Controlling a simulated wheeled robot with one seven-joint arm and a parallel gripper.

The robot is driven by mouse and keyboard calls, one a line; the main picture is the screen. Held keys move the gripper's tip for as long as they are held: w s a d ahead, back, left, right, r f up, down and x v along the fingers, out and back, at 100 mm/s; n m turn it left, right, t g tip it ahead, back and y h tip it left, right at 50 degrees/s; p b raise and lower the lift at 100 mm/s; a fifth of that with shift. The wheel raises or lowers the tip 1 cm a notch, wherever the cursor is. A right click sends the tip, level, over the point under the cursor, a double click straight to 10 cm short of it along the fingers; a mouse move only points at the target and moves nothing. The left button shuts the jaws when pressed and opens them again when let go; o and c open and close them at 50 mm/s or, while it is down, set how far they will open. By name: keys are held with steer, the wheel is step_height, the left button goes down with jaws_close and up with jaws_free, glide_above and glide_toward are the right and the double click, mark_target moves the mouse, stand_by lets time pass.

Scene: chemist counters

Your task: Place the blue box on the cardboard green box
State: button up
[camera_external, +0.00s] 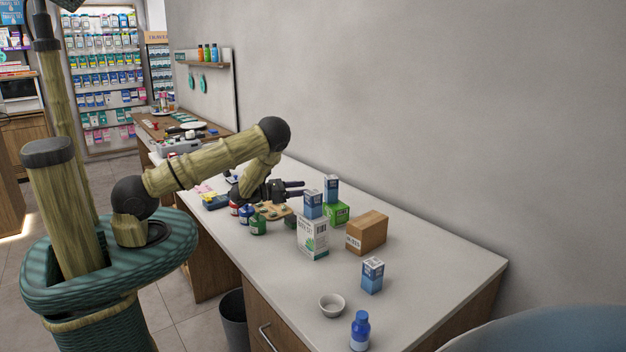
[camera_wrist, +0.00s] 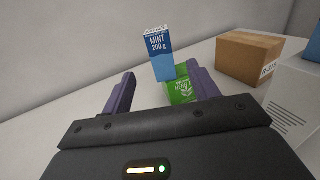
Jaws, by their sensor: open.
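One blue box (camera_external: 332,188) with a white top appears to stand upright on the green box (camera_external: 338,213) near the wall side of the counter. In the wrist view, this blue box (camera_wrist: 158,52), marked mint, meets the upper left part of the green box (camera_wrist: 181,88). A second blue box (camera_external: 312,205) stands on a white box (camera_external: 313,240). A third blue box (camera_external: 372,276) stands on the counter nearer the camera. My gripper (camera_external: 296,189) is open, its fingers pointing toward the boxes. In the wrist view, my gripper's (camera_wrist: 161,74) right finger partly overlaps the green box.
A brown cardboard box (camera_external: 367,233) stands right of the green box. A white bowl (camera_external: 332,306) and a blue bottle (camera_external: 360,331) are at the near edge. Small bottles (camera_external: 258,222) and a wooden rack stand below my arm. The counter's right part (camera_external: 440,270) is clear.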

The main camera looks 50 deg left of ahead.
steer(key=s+a+r+n+g+y, duration=0.25)
steer(key=n+g+y, duration=0.4)
steer(key=n, duration=1.65)
steer(key=s+d+r+n+g, duration=0.2)
steer(key=s+d+n+g, duration=0.1)
steer(key=s+n, duration=0.5)
steer(key=s+d+r+n+g, duration=0.3)
steer(key=s+n, duration=0.6)
steer(key=s, duration=0.4)
steer(key=shift+s+d+r+g, duration=0.35)
steer(key=shift+d+g, duration=0.4)
steer(key=shift+d, duration=0.3)
